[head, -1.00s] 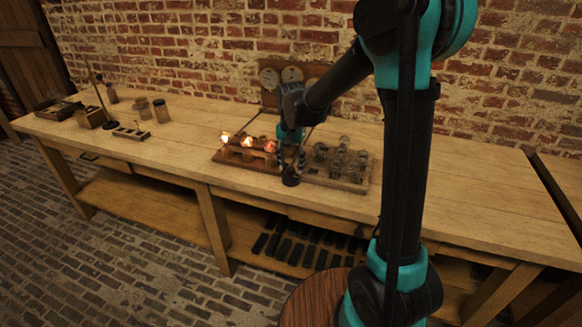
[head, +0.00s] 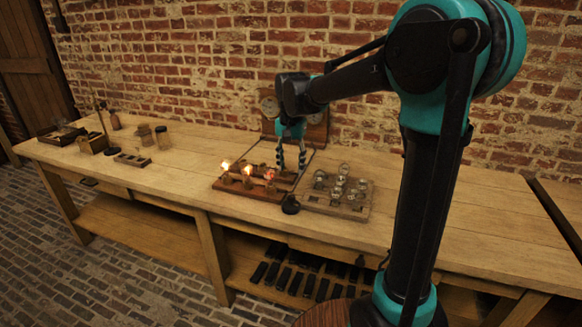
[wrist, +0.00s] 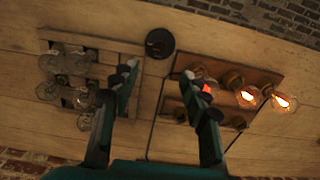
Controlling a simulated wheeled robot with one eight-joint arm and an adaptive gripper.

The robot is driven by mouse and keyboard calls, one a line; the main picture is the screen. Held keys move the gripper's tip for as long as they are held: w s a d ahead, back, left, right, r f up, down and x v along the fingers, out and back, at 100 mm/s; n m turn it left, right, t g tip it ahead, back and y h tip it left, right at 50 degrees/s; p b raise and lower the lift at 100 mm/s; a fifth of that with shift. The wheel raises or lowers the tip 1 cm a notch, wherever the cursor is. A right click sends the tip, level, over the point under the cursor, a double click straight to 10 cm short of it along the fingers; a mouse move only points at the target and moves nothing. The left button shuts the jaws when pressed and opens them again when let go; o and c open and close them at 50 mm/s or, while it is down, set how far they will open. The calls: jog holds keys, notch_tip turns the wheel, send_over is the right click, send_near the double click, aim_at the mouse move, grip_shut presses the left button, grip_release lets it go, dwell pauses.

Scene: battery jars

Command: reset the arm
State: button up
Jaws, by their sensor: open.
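My gripper (head: 291,162) hangs above the back of the bench, fingers pointing down, open and empty. In the wrist view my gripper (wrist: 168,95) shows two spread fingers with nothing between them. Below it in the head view is a wooden board with lit bulbs (head: 232,186), and to its right a wooden rack of clear glass bulbs (head: 352,212). A round black knob-like piece (head: 291,205) stands between the two, clear of the fingers; it also shows in the wrist view (wrist: 159,43).
The wooden bench (head: 440,235) has bare top to the right of the rack. Jars (head: 162,137), small boxes and a stand occupy its left end. A board with round dials (head: 270,106) leans at the brick wall behind my gripper. Several dark blocks (head: 295,283) lie on the lower shelf.

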jog(key=s+d+f+n+t, duration=0.1)
jog(key=s+d+f, duration=0.4)
jog(key=s+d, duration=0.1)
jog(key=s+d+f+n+t, duration=0.1)
jog(key=s+d+f, duration=0.4)
jog(key=s+d, duration=0.1)
jog(key=s+d+f+n+t, duration=0.2)
jog(key=s+d+f, duration=0.3)
jog(key=s, duration=0.3)
jog(key=shift+s+d+f, duration=0.15)
jog(key=shift+d, duration=0.3)
jog(key=shift+s+d+f, duration=0.1)
jog(key=shift+d+f, duration=0.05)
jog(key=shift+d, duration=0.25)
